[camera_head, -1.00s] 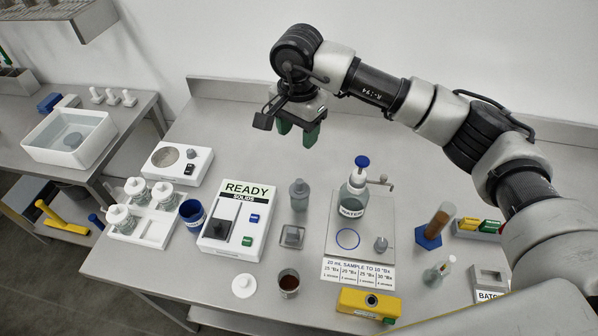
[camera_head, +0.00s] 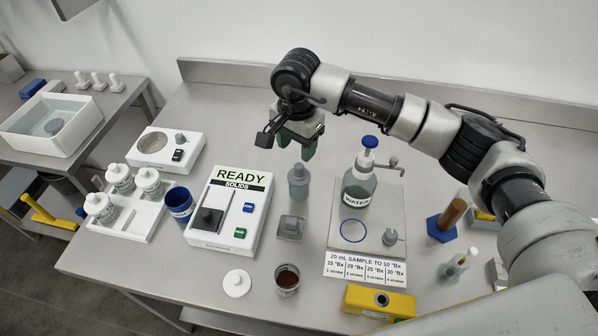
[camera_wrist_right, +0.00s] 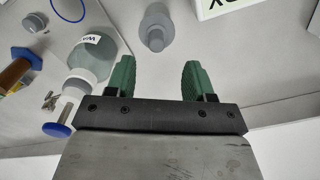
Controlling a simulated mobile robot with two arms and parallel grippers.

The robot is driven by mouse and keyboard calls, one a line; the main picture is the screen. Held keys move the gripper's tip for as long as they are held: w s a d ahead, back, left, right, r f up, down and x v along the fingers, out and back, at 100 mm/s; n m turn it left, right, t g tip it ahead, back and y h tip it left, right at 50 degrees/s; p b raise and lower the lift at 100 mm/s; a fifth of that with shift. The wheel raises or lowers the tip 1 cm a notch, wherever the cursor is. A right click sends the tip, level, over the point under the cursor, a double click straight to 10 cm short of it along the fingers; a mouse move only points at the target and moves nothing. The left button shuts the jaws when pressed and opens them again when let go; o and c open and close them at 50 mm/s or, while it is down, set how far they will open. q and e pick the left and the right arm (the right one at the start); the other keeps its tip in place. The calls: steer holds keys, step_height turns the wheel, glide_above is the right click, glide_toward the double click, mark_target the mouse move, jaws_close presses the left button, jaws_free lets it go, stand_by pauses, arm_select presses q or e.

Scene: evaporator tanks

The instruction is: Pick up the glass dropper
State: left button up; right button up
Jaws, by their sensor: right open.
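My right gripper (camera_head: 295,148) is open and empty above the back middle of the bench. Its two green fingers (camera_wrist_right: 156,72) stand apart in the right wrist view. A grey bottle with a narrow neck (camera_head: 298,182) stands upright just in front of the gripper; it also shows beyond the fingers in the right wrist view (camera_wrist_right: 156,28). A small clear bottle with a pale top and a thin stem (camera_head: 456,266) stands at the right front, well away from the gripper. It looks most like the glass dropper, but I cannot tell for sure. My left gripper is not in view.
A blue-topped WATER pump bottle (camera_head: 359,185) stands on a grey plate right of the gripper. A white READY device (camera_head: 222,235), a brown-filled cup (camera_head: 286,280), a yellow instrument (camera_head: 379,302) and a brown cylinder in a blue stand (camera_head: 447,216) surround it. The bench's back strip is clear.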

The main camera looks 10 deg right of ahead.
mark_target(299, 165)
steer(key=shift+f, duration=0.85)
steer(key=f+p, duration=0.1)
steer(key=f, duration=0.1)
steer(key=f+p, duration=0.1)
steer(key=f, duration=0.1)
steer(key=shift+s+d+p, duration=0.1)
steer(key=shift+d+p, duration=0.1)
steer(key=shift+p, duration=0.15)
steer(key=shift+f, duration=0.7)
jaws_close()
step_height(299, 165, up, 10)
steer(key=b, duration=0.3)
steer(key=shift+r, duration=0.25)
